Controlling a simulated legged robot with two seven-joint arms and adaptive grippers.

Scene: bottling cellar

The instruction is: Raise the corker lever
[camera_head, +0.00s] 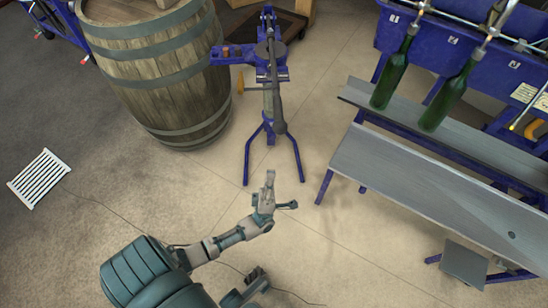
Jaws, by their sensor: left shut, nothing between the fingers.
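The blue floor corker (270,75) stands on splayed blue legs in the upper middle of the head view. Its dark lever (275,92) runs from the pivot near the top down toward me, and its thick end hangs in front of the column. My left gripper (269,178) is shut and empty. It is below the lever end in the picture, between the corker's front feet, with a visible gap to the lever.
A wooden barrel (165,85) stands close left of the corker. A grey bench (430,190) and a blue bottle filler (455,50) with two green bottles (391,80) are at right. A white floor grate (39,180) lies at left. Floor around my gripper is clear.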

